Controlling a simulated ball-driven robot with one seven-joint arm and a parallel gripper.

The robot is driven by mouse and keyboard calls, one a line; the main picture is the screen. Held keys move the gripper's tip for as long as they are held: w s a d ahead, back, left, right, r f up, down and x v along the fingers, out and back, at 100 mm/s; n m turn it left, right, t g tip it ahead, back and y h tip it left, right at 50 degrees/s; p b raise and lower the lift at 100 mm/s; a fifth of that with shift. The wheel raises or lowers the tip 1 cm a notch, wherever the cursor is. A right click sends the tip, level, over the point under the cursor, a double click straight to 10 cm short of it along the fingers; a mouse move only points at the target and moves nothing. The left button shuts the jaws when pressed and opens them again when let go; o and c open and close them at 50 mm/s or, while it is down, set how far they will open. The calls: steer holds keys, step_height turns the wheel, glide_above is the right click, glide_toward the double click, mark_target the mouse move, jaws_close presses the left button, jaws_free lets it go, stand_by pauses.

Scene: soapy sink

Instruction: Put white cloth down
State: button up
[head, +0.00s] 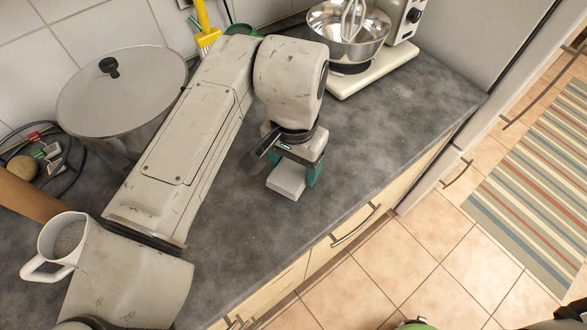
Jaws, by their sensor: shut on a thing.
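My gripper (294,167) points down over the grey countertop (370,135), near the middle of the head view. Its green-tipped fingers are shut on the white cloth (286,181), which looks like a small, flat, pale block between and below them. The cloth is low, close to the counter. I cannot tell whether it touches the surface. Its upper part is hidden by the gripper.
A lidded steel pot (122,95) and a white mug (62,242) stand left of my arm. A stand mixer with a steel bowl (348,35) is at the back. The counter right of my gripper is clear up to its front edge.

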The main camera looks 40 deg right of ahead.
mark_target(294, 166)
steer(key=shift+w+f+p, duration=0.1)
steer(key=shift+f+p, duration=0.2)
steer(key=shift+f, duration=1.4)
steer(key=shift+f, duration=0.15)
steer(key=o, duration=0.9)
steer(key=shift+o, duration=0.2)
step_height(294, 166, up, 12)
steer(key=shift+r+b, duration=0.2)
steer(key=shift+b, duration=0.15)
